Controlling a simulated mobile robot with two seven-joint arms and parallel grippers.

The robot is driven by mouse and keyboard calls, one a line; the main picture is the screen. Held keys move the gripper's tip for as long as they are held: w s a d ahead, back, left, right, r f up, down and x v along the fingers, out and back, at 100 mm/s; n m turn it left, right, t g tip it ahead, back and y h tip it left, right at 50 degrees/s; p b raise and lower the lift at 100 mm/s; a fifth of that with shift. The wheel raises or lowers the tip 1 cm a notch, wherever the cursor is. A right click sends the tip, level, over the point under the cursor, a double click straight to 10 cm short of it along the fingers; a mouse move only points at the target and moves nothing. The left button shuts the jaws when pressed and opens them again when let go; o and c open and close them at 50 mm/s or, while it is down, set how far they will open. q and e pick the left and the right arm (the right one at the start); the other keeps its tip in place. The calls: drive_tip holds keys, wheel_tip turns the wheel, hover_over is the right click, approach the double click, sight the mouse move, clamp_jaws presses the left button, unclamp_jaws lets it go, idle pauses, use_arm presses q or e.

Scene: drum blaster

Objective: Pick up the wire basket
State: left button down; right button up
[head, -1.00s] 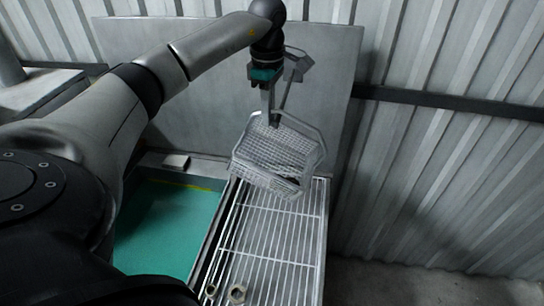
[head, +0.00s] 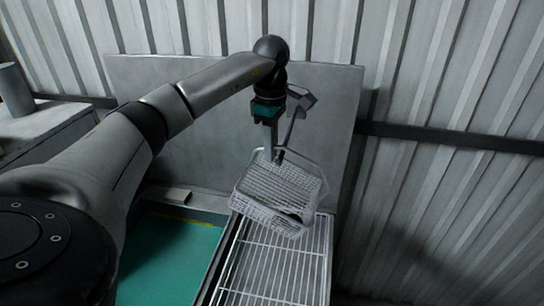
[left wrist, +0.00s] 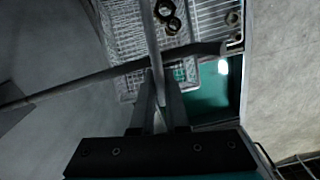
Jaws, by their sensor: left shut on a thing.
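The wire basket (head: 278,192) is a grey mesh box with a long handle. It hangs tilted in front of the metal back panel, over the far end of the slatted rack in the head view. My left gripper (head: 271,148) points down and is shut on the basket's handle. In the left wrist view the basket mesh (left wrist: 124,38) lies beyond the fingers (left wrist: 157,95), with the handle running between them. Two round nuts (left wrist: 170,16) show within the basket's outline. My right gripper is out of view.
The slatted rack (head: 270,268) lies below the basket. A tank with a teal surface (head: 168,258) is left of it. The back panel (head: 215,125) stands behind, and a corrugated wall (head: 440,200) is on the right. A grey cabinet (head: 40,128) stands at the left.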

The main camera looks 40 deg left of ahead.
use_arm(q)
wheel_tip(320, 180, up, 7)
drive_tip(key=shift+d+f+b, duration=0.1)
drive_tip(key=shift+b, duration=0.3)
drive_tip(key=s+d+b, duration=0.2)
drive_tip(key=s+d, duration=0.2)
drive_tip(key=s, duration=0.4)
drive_tip(key=s+d+b, duration=0.1)
drive_tip(key=s+d, duration=0.4)
drive_tip(key=s, duration=0.4)
drive_tip(key=shift+s+d+b, duration=0.15)
drive_tip(key=shift+d+b, duration=0.1)
drive_tip(key=shift+b, duration=0.1)
